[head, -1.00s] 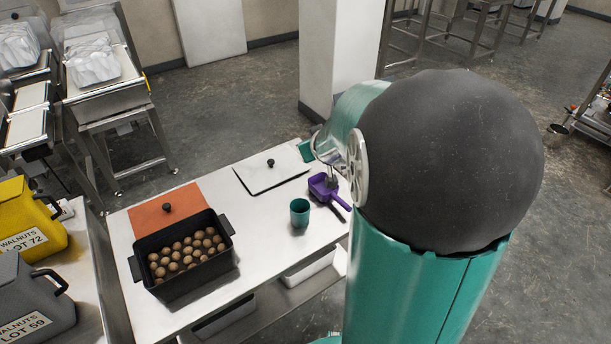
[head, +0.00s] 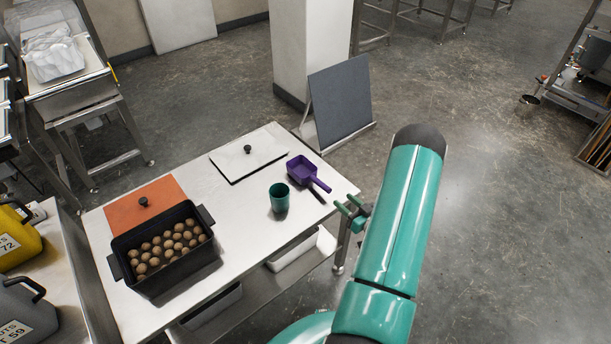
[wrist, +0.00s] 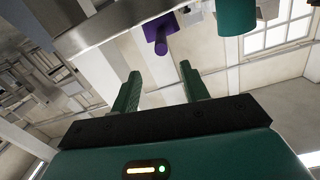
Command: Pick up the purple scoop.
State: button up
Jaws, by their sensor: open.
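The purple scoop (head: 303,172) lies on the white table near its right end in the head view, its handle (head: 320,186) pointing right and toward the front. My gripper (head: 347,203) is just off the table's right end, to the right of the handle and apart from it. Its two green fingers are spread with nothing between them.
A teal cup (head: 279,198) stands left of the scoop. A white lid with a black knob (head: 248,150) lies behind it. A black bin (head: 205,252) of walnuts and an orange board (head: 120,217) are farther left. A grey panel (head: 340,100) stands behind the table.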

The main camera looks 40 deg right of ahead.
jog(key=s+f, duration=0.1)
send_near(311, 175)
jog(key=shift+t, duration=0.3)
jog(key=w, duration=0.2)
jog(key=w+f, duration=0.1)
jog(key=w, duration=0.1)
jog(key=shift+w+d, duration=0.2)
jog(key=shift+w, duration=0.05)
jog(key=shift+c, duration=0.5)
grip_shut()
